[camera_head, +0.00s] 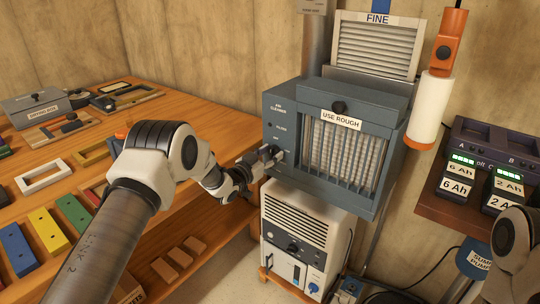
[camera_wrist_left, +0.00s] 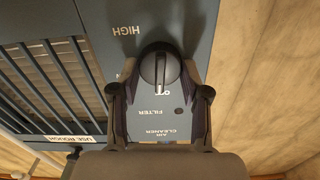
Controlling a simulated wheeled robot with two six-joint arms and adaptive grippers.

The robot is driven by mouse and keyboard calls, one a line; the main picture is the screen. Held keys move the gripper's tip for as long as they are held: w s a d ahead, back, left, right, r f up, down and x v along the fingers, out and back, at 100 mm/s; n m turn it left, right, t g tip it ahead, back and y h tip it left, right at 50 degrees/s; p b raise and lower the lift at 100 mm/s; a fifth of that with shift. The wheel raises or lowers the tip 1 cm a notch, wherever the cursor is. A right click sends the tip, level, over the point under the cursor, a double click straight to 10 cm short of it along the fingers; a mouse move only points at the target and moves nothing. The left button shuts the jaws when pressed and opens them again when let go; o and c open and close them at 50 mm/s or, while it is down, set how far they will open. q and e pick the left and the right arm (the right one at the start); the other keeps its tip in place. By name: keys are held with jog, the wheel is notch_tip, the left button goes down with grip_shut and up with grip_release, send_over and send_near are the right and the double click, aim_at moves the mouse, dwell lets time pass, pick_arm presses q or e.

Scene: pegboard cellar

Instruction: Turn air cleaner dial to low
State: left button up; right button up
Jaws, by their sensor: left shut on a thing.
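The air cleaner (camera_head: 285,110) is a blue-grey box on the wall, with a slatted front and a "USE ROUGH" label. Its dark round dial (camera_head: 279,153) is on the left of the front, largely covered by my left gripper (camera_head: 266,160). In the left wrist view the dial (camera_wrist_left: 158,68) sits between the two fingers of my left gripper (camera_wrist_left: 160,84), which is shut on it. The dial's raised ridge runs up and down in that view, one end by a partly hidden "OFF" label. "HIGH" is printed farther up and left; another label is mostly hidden by a finger. My right gripper is out of view.
A white unit (camera_head: 300,235) stands below the air cleaner. The wooden workbench (camera_head: 205,110) at left holds coloured blocks and a grey box (camera_head: 37,107). A battery charger shelf (camera_head: 440,205) is at right, and an orange-topped white cylinder (camera_head: 430,108) hangs beside the cleaner.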

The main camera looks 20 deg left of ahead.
pick_arm(q)
jog(key=m+b, duration=0.1)
jog(key=m, duration=0.2)
jog(key=m+b, duration=0.1)
jog(key=m, duration=0.2)
jog(key=shift+d+f+m, duration=0.15)
jog(key=shift+m, duration=0.15)
jog(key=m+b, duration=0.2)
jog(key=m, duration=0.3)
jog(key=shift+s+m, duration=0.1)
jog(key=shift+m, duration=0.3)
jog(key=o, duration=1.1)
jog(key=shift+d, duration=0.1)
jog(key=v, duration=1.2)
